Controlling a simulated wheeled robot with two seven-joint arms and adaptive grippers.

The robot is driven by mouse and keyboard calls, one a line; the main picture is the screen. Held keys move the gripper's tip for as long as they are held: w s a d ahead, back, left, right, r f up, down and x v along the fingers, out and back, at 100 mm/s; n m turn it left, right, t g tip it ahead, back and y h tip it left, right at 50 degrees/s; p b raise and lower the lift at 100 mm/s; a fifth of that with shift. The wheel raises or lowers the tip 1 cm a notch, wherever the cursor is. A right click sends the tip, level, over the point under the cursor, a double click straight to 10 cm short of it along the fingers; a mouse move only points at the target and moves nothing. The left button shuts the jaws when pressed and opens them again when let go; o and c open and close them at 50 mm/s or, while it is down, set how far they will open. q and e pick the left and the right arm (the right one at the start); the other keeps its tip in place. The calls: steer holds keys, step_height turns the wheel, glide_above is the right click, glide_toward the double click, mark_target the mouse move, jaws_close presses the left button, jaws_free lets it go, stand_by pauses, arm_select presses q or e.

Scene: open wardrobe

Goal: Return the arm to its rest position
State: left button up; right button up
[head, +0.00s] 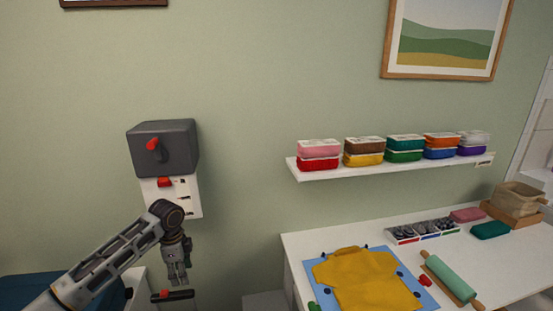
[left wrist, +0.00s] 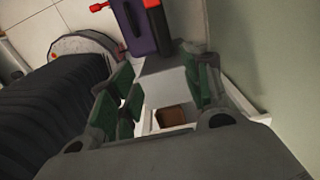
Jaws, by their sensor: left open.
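My left arm comes in from the lower left in the head view. Its gripper (head: 178,278) hangs pointing down, in front of the wall and below a dark grey box with a red handle (head: 163,147). The fingers are open. In the left wrist view, the open gripper (left wrist: 160,80) shows green-padded fingers on both sides. A grey block and a purple item with red and black parts (left wrist: 147,28) show beyond and between them; I cannot tell whether anything touches the fingers. My right gripper is in neither view.
A dark bar with a red end (head: 172,296) lies just below the left gripper. A white panel (head: 172,196) is close behind the arm. On the right are a white table (head: 300,250) with a yellow shirt-shaped piece (head: 365,280) and a wall shelf (head: 390,165) of coloured tubs.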

arm_select(q)
steer(key=s+d+f+n+t+h, duration=0.1)
steer(key=s+d+f+n, duration=0.1)
steer(key=s+d+f, duration=0.4)
steer(key=s+d+f+n+h, duration=0.1)
steer(key=s+d+f, duration=0.2)
steer(key=s+d, duration=0.45)
steer(key=shift+s+a+n+t+y, duration=1.05)
steer(key=shift+s+a+n, duration=0.55)
steer(key=shift+s+n, duration=4.4)
steer(key=s+f+m, duration=0.1)
steer(key=s+f, duration=0.1)
steer(key=f, duration=1.4)
steer(key=s+f+m, duration=0.1)
steer(key=s+f, duration=0.1)
steer(key=f, duration=1.4)
steer(key=s+a+f+g, duration=0.1)
steer(key=s+a+f, duration=0.1)
steer(key=s+f, duration=0.8)
steer(key=s+a+f+g+b, duration=0.1)
steer(key=s+a+f, duration=0.1)
steer(key=s+f, duration=0.9)
steer(key=shift+s+f, duration=0.25)
steer(key=shift+s, duration=0.6)
